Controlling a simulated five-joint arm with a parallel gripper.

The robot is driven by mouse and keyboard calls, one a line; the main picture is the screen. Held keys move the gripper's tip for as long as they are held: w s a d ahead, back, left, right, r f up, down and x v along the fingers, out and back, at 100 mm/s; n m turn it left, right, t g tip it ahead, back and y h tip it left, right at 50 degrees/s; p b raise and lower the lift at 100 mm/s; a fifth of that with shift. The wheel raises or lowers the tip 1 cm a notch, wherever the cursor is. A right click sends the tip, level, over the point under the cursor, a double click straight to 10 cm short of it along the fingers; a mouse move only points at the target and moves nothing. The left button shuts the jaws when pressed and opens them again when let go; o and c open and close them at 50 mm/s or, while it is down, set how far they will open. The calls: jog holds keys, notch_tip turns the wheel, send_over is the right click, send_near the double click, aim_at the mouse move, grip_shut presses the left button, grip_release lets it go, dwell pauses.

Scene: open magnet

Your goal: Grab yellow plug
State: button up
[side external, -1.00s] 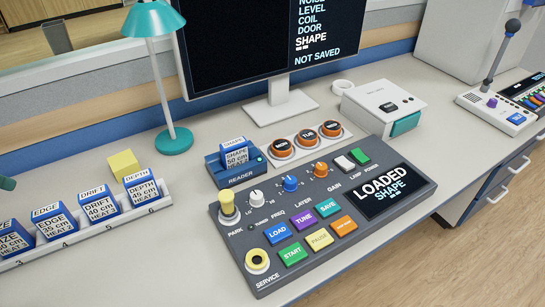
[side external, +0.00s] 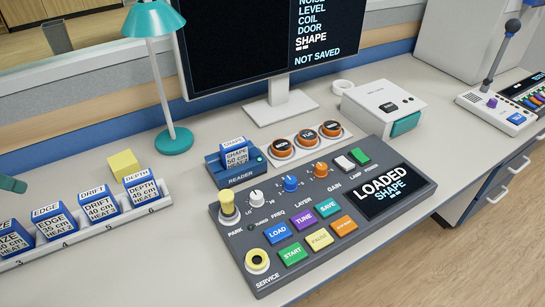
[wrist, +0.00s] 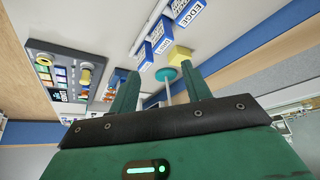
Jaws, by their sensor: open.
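The yellow plug (side external: 227,205) stands upright in the PARK position at the left corner of the dark grey console (side external: 350,232). It also shows small in the wrist view (wrist: 85,76), on the console at left. A yellow SERVICE ring (side external: 257,260) with a dark centre sits at the console's front left corner. My gripper (wrist: 161,76) is open, its two green fingers apart, with nothing held between them. In the side view only a green tip of it (side external: 13,184) shows at the left edge, well left of the plug. The rest of it is out of frame.
A rack (side external: 90,232) of several blue-and-white blocks lies between my gripper and the console. A yellow cube (side external: 124,164) sits behind it. A teal lamp (side external: 174,140) and the blue reader (side external: 234,170) stand behind the console.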

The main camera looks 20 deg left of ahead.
jog(key=w+d+r+n+g, duration=0.1)
jog(key=w+d+r+g, duration=0.1)
jog(key=w+d, duration=0.4)
jog(key=n+g, duration=0.3)
jog(key=g, duration=0.1)
send_over(226, 194)
jog(key=f, duration=1.1)
jog(key=shift+s+a+f, duration=0.25)
jog(key=shift+a+f, duration=0.15)
jog(key=shift+d+f+n, duration=0.15)
jog(key=shift+d+n, duration=0.05)
jog(key=shift+n, duration=0.1)
jog(key=shift+w+d+f, duration=0.1)
jog(key=shift+w+f, duration=0.05)
jog(key=shift+f, duration=1.8)
jog(key=shift+w+d+f, duration=0.1)
jog(key=shift+f, duration=1.85)
jog(key=c, duration=0.9)
